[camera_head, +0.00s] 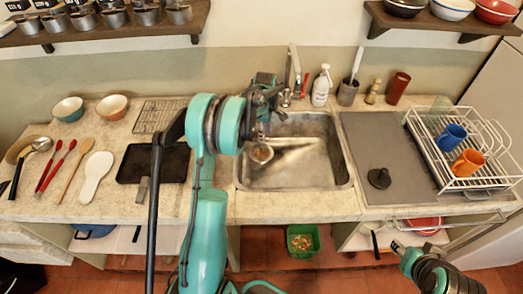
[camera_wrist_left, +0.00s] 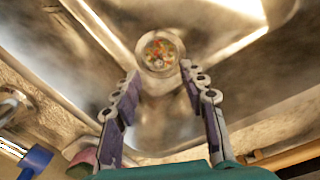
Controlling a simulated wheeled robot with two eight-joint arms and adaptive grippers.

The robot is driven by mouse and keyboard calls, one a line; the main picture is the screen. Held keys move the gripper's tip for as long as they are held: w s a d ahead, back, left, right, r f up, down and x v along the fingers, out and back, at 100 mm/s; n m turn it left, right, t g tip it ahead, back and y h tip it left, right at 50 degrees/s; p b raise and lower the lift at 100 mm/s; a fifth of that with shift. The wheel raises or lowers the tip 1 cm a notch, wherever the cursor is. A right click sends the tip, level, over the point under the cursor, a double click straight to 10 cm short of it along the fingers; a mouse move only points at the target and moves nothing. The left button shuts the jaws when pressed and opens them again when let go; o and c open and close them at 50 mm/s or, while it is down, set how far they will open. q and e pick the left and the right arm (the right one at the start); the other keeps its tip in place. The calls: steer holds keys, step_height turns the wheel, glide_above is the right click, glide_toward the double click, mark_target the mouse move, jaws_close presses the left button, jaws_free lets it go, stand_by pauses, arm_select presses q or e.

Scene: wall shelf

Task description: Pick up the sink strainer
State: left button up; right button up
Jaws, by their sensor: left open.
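The sink strainer (camera_head: 260,152) is a small round metal cup with colourful scraps in it. It sits in the left part of the steel sink (camera_head: 310,172). In the left wrist view the strainer (camera_wrist_left: 159,52) shows just beyond the fingertips, near the middle. My left gripper (camera_head: 264,122) hangs over the sink above the strainer, fingers pointing down. In the left wrist view the gripper (camera_wrist_left: 159,75) is open, with nothing between its fingers. At the bottom right, my right gripper (camera_head: 400,248) shows only in small part, low in front of the counter, away from the strainer.
A faucet (camera_head: 296,72) and soap bottle (camera_head: 321,88) stand behind the sink. A black plug (camera_head: 379,178) lies on the grey mat (camera_head: 375,135) at right, beside a dish rack (camera_head: 465,183). A green bin (camera_head: 315,232) with scraps stands on the floor below.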

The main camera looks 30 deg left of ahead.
arm_select(q)
steer(key=n, duration=0.2)
glide_above(261, 146)
steer(key=shift+g, duration=0.3)
step_height(261, 146, down, 4)
steer(key=shift+f, duration=0.15)
step_height(261, 146, down, 3)
steer(key=shift+s+r+b, duration=0.1)
steer(key=shift+b, duration=0.2)
step_height(261, 146, down, 5)
steer(key=shift+r+b, duration=0.1)
steer(key=shift+b, duration=1)
jaws_close()
